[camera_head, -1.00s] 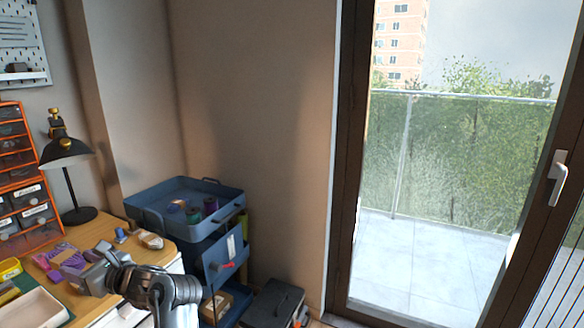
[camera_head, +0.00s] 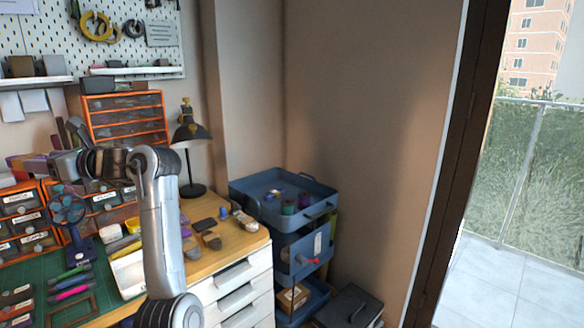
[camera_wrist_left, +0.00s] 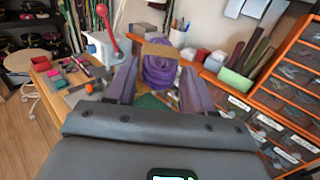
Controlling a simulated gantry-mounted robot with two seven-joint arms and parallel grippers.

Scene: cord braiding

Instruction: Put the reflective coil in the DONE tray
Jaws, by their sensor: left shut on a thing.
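A coil of purple cord (camera_wrist_left: 159,72) with a tan band sits between the two fingers of my left gripper (camera_wrist_left: 157,85) in the left wrist view. The gripper is shut on it. Whether the cord is reflective I cannot tell. A shallow white tray (camera_head: 128,272) lies on the desk; I read no DONE label on it. My right gripper is not in view.
The wooden desk (camera_head: 228,262) holds a small blue fan (camera_head: 68,210), pens, a green mat and several small items. A black lamp (camera_head: 190,135) stands at the back. A blue trolley (camera_head: 240,190) with spools stands right of the desk. Orange drawers (camera_head: 128,118) rise behind.

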